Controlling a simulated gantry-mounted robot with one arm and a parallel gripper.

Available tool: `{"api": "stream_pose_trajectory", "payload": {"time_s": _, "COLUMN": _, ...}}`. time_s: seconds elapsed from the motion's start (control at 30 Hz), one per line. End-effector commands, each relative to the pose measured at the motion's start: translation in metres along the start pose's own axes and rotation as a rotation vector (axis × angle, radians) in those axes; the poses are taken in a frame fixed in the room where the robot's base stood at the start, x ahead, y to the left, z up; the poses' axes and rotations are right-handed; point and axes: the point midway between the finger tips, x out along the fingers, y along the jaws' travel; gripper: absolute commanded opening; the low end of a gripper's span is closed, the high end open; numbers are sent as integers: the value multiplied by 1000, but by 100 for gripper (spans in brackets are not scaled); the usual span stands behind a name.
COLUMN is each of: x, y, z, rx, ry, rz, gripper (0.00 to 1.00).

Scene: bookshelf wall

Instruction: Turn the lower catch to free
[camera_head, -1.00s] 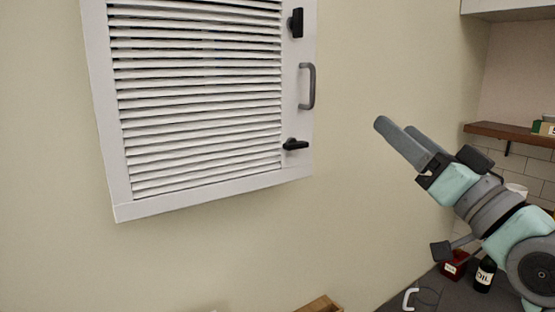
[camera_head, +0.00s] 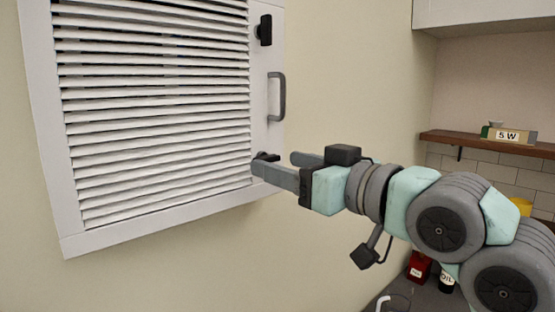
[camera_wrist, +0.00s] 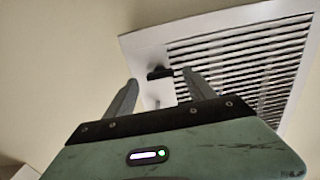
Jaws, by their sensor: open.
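The lower catch (camera_head: 266,156) is a small black lever at the lower right of the white louvred door (camera_head: 160,226). Its bar lies roughly sideways, and one finger partly hides it in the head view. In the wrist view the catch (camera_wrist: 160,73) shows dark, between the two fingertips in the picture. My gripper (camera_head: 276,161) is open and empty, its fingers pointing left at the door by the catch. It also shows in the wrist view (camera_wrist: 160,78). I cannot tell whether a finger touches the catch.
The upper catch (camera_head: 264,30) stands upright above the grey door handle (camera_head: 276,97). A wooden shelf (camera_head: 480,142) with a box marked 5 W (camera_head: 508,136) is at the right. A red container (camera_head: 419,267) and a dark oil bottle (camera_head: 447,283) stand low behind my arm.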

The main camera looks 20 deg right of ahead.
Motion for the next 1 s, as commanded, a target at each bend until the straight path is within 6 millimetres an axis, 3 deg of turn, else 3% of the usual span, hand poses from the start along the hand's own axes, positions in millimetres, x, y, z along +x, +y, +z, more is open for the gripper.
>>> {"api": "stream_pose_trajectory", "payload": {"time_s": 0.2, "x": 18, "y": 0, "z": 0, "rx": 0, "ry": 1, "rz": 0, "gripper": 64}}
{"api": "stream_pose_trajectory", "payload": {"time_s": 0.5, "x": 20, "y": 0, "z": 0, "rx": -1, "ry": 2, "rz": 1, "gripper": 63}}
{"api": "stream_pose_trajectory", "payload": {"time_s": 1.0, "x": 20, "y": 0, "z": 0, "rx": -1, "ry": 2, "rz": 0, "gripper": 22}}
